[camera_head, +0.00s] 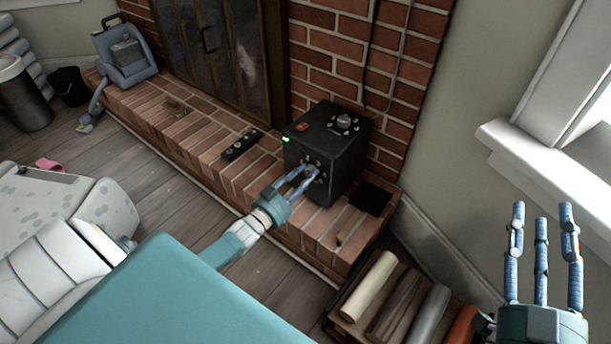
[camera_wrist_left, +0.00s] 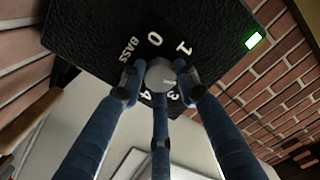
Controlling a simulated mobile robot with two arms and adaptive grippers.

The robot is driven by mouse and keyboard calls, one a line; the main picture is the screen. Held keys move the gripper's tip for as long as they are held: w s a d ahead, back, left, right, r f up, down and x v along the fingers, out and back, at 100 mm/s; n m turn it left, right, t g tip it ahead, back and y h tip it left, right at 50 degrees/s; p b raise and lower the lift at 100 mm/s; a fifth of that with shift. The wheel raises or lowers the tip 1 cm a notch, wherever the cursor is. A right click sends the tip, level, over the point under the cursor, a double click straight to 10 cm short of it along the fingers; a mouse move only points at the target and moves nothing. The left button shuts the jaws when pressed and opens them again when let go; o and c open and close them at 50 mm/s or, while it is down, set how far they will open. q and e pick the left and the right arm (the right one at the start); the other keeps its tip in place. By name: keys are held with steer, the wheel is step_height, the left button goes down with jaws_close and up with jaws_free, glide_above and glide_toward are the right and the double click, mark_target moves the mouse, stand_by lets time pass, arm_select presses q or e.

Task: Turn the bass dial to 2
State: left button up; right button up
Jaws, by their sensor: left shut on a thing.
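A black box (camera_head: 342,175) with a lit green light and small knobs stands on the brick hearth. In the left wrist view its face (camera_wrist_left: 95,22) carries the word BASS and the numbers 0, 1, 3 and 4 around a grey dial (camera_wrist_left: 158,72). The spot between 1 and 3 is covered by a finger. My left gripper (camera_head: 307,175) is shut on the dial, its blue fingers around it, also in the wrist view (camera_wrist_left: 160,88). A pale mark shows on the dial's lower right, but I cannot tell its exact setting. My right gripper (camera_head: 542,212) is open and empty, fingers up.
A dark remote-like bar (camera_head: 242,145) lies on the hearth (camera_head: 185,130) left of the box. A dark flat item (camera_head: 371,197) lies right of it. A wooden crate with rolled items (camera_head: 385,305) stands in front on the floor. A brick wall is close behind.

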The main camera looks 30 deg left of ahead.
arm_select(q)
steer(key=shift+d+n, duration=0.2)
steer(key=shift+n, duration=0.1)
arm_select(e)
steer(key=shift+w+f, duration=0.1)
steer(key=shift+f, duration=0.3)
arm_select(q)
steer(key=o, duration=1.2)
steer(key=shift+a, duration=0.1)
steer(key=shift+c, duration=0.2)
arm_select(e)
steer(key=shift+d, duration=0.1)
arm_select(q)
steer(key=s, duration=1.2)
steer(key=shift+a, duration=0.45)
